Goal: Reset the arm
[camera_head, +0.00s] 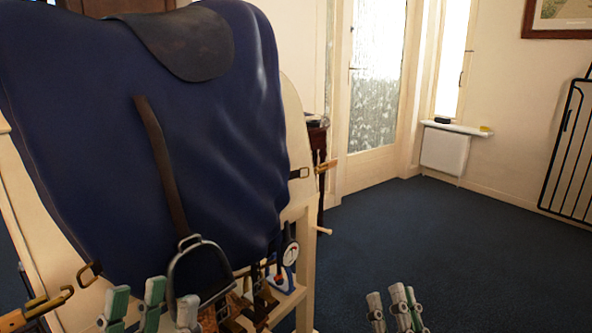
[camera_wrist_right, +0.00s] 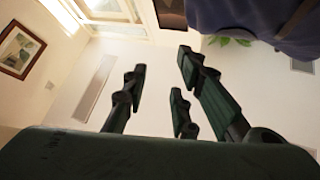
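A dark blue saddle pad (camera_head: 215,110) covers a pale wooden stand at the left of the head view. A dark saddle (camera_head: 185,40) sits on top, with a brown strap (camera_head: 160,160) hanging to a metal stirrup (camera_head: 200,275). My left gripper (camera_head: 152,300) is at the bottom edge, in front of the stand, its green and grey fingers spread apart and nothing between them. My right gripper (camera_head: 397,308) is over the carpet to the right, apart from the stand. In the right wrist view its dark green fingers (camera_wrist_right: 165,90) point up, spread and empty.
The wooden stand (camera_head: 302,200) has hooks and a gauge (camera_head: 290,253) along its right side and lower edge. Blue carpet (camera_head: 440,250) is clear to the right. A glass door (camera_head: 376,80), a radiator (camera_head: 444,152) and a black metal rack (camera_head: 572,150) stand farther back.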

